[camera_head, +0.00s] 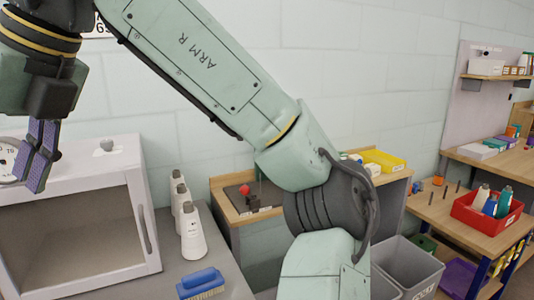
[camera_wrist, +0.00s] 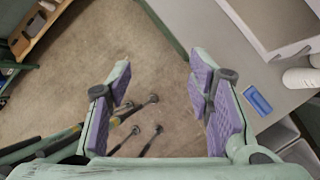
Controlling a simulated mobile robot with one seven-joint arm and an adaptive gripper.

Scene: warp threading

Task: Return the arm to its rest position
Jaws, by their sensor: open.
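My gripper (camera_wrist: 163,92) is open and empty in the wrist view, its two purple-padded fingers spread wide apart. Floor shows between the fingers, with several long-handled tools lying or standing beyond them. In the head view my gripper (camera_head: 38,155) hangs at the far left, in front of the white cabinet's left side. My green arm, marked ARM R, crosses the head view from upper left to lower middle, high above the counter. It hides part of the wooden bench behind.
A white windowed cabinet (camera_head: 128,165), several white bottles (camera_head: 191,235) and a blue brush (camera_head: 200,281) stand on the grey counter. The brush also shows in the wrist view (camera_wrist: 257,100). A grey bin (camera_head: 408,262) and a bench with a red tray (camera_head: 487,216) stand right.

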